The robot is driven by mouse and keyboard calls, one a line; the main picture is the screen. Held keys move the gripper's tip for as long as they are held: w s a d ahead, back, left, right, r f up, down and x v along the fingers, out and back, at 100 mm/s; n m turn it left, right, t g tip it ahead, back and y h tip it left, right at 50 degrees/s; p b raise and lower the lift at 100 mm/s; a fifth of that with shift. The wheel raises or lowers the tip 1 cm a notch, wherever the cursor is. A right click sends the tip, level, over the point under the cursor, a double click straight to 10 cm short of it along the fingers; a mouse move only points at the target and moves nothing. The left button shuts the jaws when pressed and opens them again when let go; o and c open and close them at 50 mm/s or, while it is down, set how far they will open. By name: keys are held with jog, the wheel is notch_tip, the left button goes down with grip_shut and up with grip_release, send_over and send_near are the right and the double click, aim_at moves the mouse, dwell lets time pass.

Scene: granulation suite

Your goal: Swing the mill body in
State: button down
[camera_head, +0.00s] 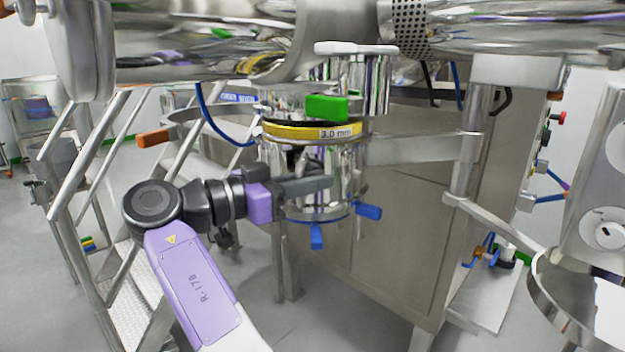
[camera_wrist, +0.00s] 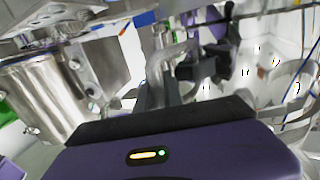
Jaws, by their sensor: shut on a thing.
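The mill body (camera_head: 345,168) is a shiny steel cylinder below a yellow ring (camera_head: 300,132) marked "3.0 mm". It hangs at mid-picture in the head view, under the steel vessel outlet. My gripper (camera_head: 318,185) reaches across its front from the left. In the wrist view a steel cylinder (camera_wrist: 45,95), probably the mill body, is at the left. A bent steel handle (camera_wrist: 172,55) runs down between my dark fingers (camera_wrist: 158,92), which are shut on it. The fingertips are partly hidden. Whether the yellow ring and the outlet above touch is unclear.
A green lever (camera_head: 327,106) and a white-topped handle (camera_head: 355,48) sit above the ring. Blue levers (camera_head: 368,211) stick out below the mill body. An orange-handled arm (camera_head: 155,138) is at left, near stairs (camera_head: 150,285). A steel cabinet (camera_head: 400,250) stands behind.

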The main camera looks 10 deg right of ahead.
jog(key=w+n+t, duration=0.1)
jog(key=w, duration=0.1)
jog(key=w+a+n+t+y, duration=0.1)
jog(key=shift+w+a+f, duration=0.2)
jog(key=shift+w, duration=0.2)
jog(key=c, duration=1.6)
grip_release()
jog(key=shift+o, duration=0.7)
jog(key=s, duration=0.1)
jog(key=s+d+m+g, duration=0.1)
jog(key=s+g, duration=0.1)
jog(key=shift+s+d+f+m+h, duration=0.2)
jog(key=shift+d+f+m+h, duration=0.05)
jog(key=shift+d+m+h, duration=0.15)
jog(key=a+b, duration=0.3)
jog(key=a, duration=0.6)
jog(key=shift+w+a+r, duration=0.15)
jog(key=shift+w+r, duration=0.05)
jog(key=shift+r, duration=0.05)
